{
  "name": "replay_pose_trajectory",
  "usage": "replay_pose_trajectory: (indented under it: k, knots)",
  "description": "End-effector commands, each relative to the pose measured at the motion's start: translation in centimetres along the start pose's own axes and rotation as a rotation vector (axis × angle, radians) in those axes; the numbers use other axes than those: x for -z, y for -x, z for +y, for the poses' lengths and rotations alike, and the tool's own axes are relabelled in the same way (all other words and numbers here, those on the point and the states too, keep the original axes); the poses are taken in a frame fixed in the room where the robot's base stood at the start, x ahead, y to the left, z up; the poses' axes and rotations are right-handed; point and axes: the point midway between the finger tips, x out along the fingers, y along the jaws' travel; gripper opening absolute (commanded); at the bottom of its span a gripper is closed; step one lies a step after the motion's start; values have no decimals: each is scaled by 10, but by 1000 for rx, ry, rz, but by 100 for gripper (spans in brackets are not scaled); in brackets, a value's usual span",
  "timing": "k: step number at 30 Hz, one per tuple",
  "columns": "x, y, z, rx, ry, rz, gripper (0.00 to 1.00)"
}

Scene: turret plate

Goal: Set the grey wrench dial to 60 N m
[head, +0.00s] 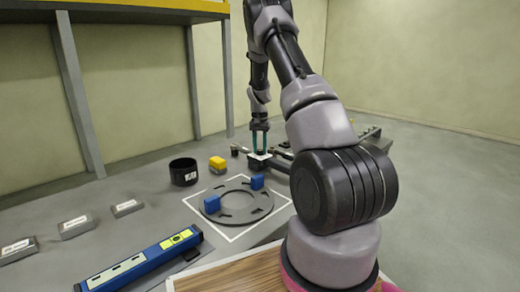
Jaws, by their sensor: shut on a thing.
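My gripper (260,143) points straight down at the back of the table. Its two teal fingers are closed on a small dark part, which appears to be the dial of the grey wrench. A white label (259,156) shows just below the fingertips. Dark and grey wrench shafts (280,162) lie to the right of the fingers, partly hidden by my arm. The dial's scale and setting are too small to read.
A dark ring plate (238,213) with two blue blocks (257,182) lies inside a white square outline. A blue tool case (140,262) lies front left, and grey labelled blocks (76,227) at left.

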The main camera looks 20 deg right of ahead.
Motion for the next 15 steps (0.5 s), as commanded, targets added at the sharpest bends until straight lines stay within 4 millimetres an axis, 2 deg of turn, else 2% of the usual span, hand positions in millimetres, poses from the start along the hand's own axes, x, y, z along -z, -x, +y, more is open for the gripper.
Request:
replay_pose_trajectory:
  k: [5,6,8,9,15]
  knots:
    - [1,1,0,1,1,2,0]
    - [1,1,0,1,1,2,40]
    - [1,1,0,1,1,2,63]
    - [1,1,0,1,1,2,67]
    - [0,0,0,0,1,1,67]
